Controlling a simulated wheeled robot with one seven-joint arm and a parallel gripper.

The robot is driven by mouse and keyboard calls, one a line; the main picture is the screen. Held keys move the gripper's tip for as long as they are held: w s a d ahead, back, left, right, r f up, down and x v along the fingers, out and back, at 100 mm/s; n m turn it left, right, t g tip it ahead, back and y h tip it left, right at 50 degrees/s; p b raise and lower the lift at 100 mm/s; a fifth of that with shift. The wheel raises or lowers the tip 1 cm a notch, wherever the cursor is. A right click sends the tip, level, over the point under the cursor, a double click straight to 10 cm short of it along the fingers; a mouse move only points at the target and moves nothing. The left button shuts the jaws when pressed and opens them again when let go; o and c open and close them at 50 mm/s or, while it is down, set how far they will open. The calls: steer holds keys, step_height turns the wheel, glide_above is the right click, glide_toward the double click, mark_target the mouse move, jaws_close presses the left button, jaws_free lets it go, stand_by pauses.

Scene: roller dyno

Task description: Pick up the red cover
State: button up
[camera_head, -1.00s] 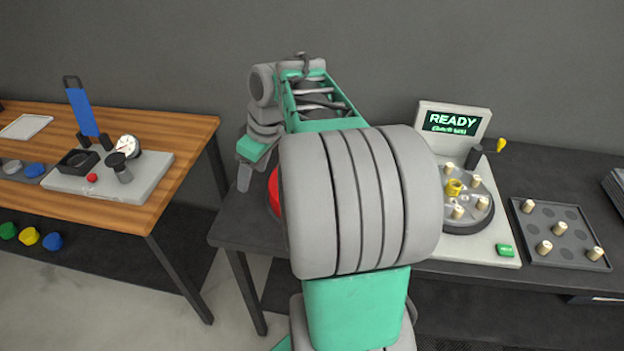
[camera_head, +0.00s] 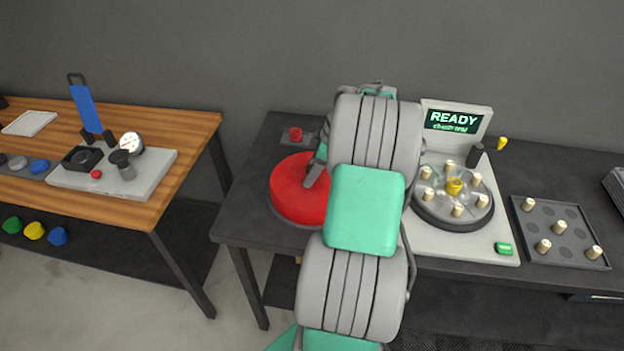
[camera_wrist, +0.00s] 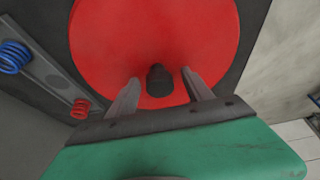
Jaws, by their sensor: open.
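The red cover (camera_head: 292,190) is a large round disc lying on the dark table, left of my arm in the head view. In the wrist view the red cover (camera_wrist: 120,40) fills the upper middle, with a dark knob (camera_wrist: 159,80) standing on it. My gripper (camera_wrist: 165,88) is open over the cover, with one finger on each side of the knob. I cannot tell whether the fingers touch it. In the head view one finger of my gripper (camera_head: 314,172) shows against the cover; my arm hides the rest of it and the cover's right edge.
A dyno unit (camera_head: 465,245) with a READY screen and a round plate of pegs stands right of my arm. A dark tray (camera_head: 535,257) with several pegs is further right. A small red spring (camera_head: 295,134) sits behind the cover. A wooden table (camera_head: 190,135) stands at left.

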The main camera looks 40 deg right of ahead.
steer(key=shift+c, duration=0.3)
jaws_close()
steer(key=shift+r, duration=0.1)
stand_by(0.4)
